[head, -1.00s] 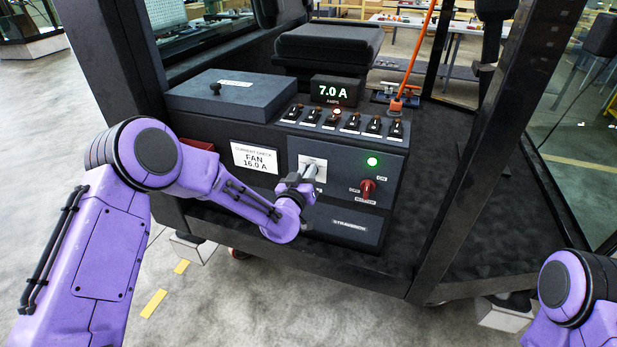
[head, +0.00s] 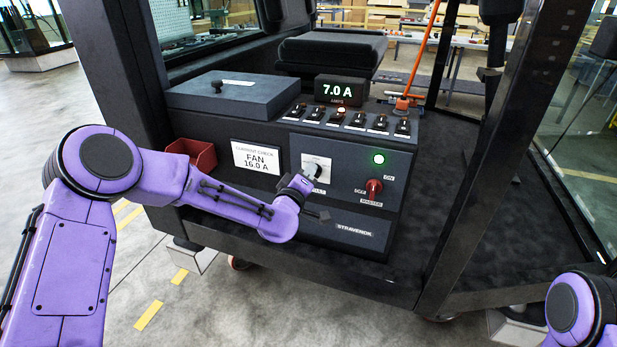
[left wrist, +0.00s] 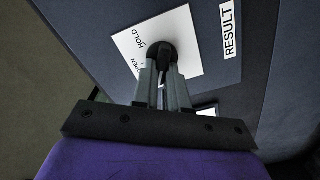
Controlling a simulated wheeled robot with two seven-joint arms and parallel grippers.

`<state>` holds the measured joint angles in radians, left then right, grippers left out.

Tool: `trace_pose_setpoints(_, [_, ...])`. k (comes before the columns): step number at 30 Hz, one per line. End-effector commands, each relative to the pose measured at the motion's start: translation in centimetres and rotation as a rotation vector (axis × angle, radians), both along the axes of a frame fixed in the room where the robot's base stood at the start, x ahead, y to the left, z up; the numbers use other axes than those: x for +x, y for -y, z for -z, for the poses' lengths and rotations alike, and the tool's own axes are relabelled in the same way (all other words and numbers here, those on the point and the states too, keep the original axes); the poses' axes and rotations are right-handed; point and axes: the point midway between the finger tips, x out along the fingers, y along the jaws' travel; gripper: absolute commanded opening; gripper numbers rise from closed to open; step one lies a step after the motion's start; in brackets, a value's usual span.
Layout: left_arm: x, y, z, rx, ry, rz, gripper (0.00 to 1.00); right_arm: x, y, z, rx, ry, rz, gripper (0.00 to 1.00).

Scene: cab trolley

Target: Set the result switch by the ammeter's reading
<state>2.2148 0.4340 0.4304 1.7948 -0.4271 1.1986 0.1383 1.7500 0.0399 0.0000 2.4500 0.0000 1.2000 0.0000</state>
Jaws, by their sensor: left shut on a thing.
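The ammeter (head: 339,91) on top of the console reads 7.0 A. A white card (head: 257,159) on the console front reads "CURRENT CHECK FAN 16.0 A". The result switch is a black knob (left wrist: 160,52) on a white plate (left wrist: 188,38) marked HOLD and, partly hidden, OPEN; a RESULT label (left wrist: 230,30) is beside it. The plate also shows in the head view (head: 322,162). My left gripper (left wrist: 163,82) is shut on this knob; in the head view its hand hides part of the plate. My right gripper is out of view; only part of its arm shows at lower right.
A red master switch (head: 373,189) and a lit green lamp (head: 379,158) are right of the plate. A row of toggles (head: 350,119) runs below the ammeter, one lit. A red bin (head: 192,153) is at left. A dark cab post (head: 483,150) stands at right.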

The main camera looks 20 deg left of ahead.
Motion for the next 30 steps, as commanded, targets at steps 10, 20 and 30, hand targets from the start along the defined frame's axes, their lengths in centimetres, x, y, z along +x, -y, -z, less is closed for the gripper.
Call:
trace_pose_setpoints(10, [-0.03, -0.02, 0.11, -0.048, -0.003, 0.000, 0.00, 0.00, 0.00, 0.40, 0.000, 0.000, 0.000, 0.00])
trace_pose_setpoints(20, [-0.03, -0.01, 0.11, -0.048, -0.003, 0.000, 0.23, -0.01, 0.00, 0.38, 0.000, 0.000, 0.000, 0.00])
trace_pose_setpoints(30, [-0.11, -0.03, 0.09, -0.046, -0.002, 0.001, 0.38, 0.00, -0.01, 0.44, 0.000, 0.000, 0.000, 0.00])
